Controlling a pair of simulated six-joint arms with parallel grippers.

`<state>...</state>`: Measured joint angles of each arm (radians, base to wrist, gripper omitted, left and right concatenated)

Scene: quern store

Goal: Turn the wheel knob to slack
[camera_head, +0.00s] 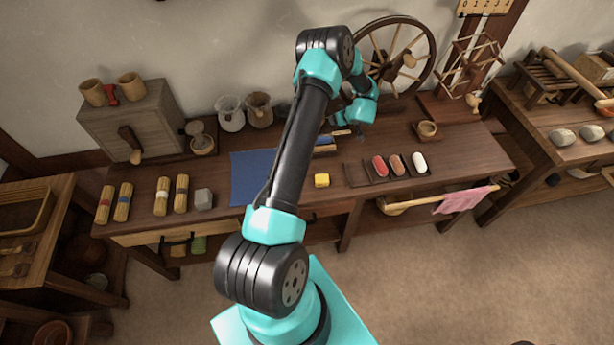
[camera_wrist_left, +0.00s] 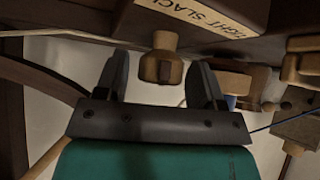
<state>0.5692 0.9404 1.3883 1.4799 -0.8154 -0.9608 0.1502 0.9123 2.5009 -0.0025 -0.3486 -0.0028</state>
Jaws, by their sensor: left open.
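The wooden knob (camera_wrist_left: 165,58) shows in the left wrist view, under a wooden block with a pale label (camera_wrist_left: 205,16) reading "TIGHT SLACK". My left gripper (camera_wrist_left: 160,75) is open, with one dark finger on each side of the knob in the picture. Gaps show between the fingers and the knob; I cannot tell how far it reaches in depth. In the head view, the spinning wheel (camera_head: 429,54) stands at the back of the bench. My left arm covers part of it, and I cannot make out the labelled knob there. My right gripper is not in view.
A wooden reel (camera_head: 472,62) stands right of the wheel.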

